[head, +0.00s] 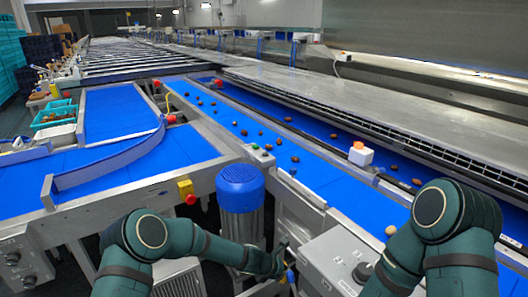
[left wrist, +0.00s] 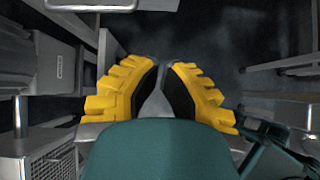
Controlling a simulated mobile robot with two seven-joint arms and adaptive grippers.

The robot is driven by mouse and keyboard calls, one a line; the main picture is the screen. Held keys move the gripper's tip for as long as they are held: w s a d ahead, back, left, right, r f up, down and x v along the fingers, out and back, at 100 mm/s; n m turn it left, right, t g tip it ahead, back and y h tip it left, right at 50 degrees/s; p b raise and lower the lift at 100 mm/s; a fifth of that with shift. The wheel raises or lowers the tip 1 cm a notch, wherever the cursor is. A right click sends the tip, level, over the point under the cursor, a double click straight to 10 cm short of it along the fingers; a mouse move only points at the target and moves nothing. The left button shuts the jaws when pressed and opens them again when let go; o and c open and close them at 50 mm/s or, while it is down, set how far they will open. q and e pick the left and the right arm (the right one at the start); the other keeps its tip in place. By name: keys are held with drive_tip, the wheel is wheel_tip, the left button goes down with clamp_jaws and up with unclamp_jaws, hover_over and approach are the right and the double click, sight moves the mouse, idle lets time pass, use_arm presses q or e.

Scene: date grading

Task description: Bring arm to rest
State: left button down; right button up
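My left arm enters the head view at the lower left and reaches right, past the blue motor. Its gripper (head: 286,268) is low beside the conveyor frame, small and partly hidden there. In the left wrist view its yellow fingers (left wrist: 163,68) with black pads converge at their tips, with only a slim gap and nothing seen held. My right arm (head: 455,225) is bent at the lower right of the head view; its gripper is out of frame.
A blue-capped motor (head: 240,188) stands next to my left forearm. A grey control box (head: 335,262) lies between the arms. A blue conveyor belt (head: 320,178) carries scattered dates. A red-and-yellow emergency stop (head: 187,192) juts out near the left arm. Dark floor shows beyond the left fingers.

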use_arm(q)
drive_tip(key=s+a+f+m+g+y, duration=0.1)
drive_tip(key=s+a+f+m+y, duration=0.1)
drive_tip(key=s+a+f+m, duration=0.4)
drive_tip(key=s+a+f+m+g+y, duration=0.1)
drive_tip(key=s+a+f+m+g, duration=0.15)
drive_tip(key=s+a+m, duration=0.6)
drive_tip(key=s+a+r+m, duration=0.1)
drive_tip(key=s+a+m, duration=0.2)
drive_tip(key=s, duration=0.7)
drive_tip(key=s+a+r+m, duration=0.1)
drive_tip(key=s+a+m, duration=0.2)
drive_tip(key=s, duration=0.7)
drive_tip(key=w+d+r+m, duration=0.1)
drive_tip(key=w+d+r, duration=0.1)
drive_tip(key=w+r, duration=0.2)
drive_tip(key=shift+w+d+r+t, duration=0.2)
drive_tip(key=shift+w+r+t, duration=0.15)
drive_tip(key=shift+w, duration=0.7)
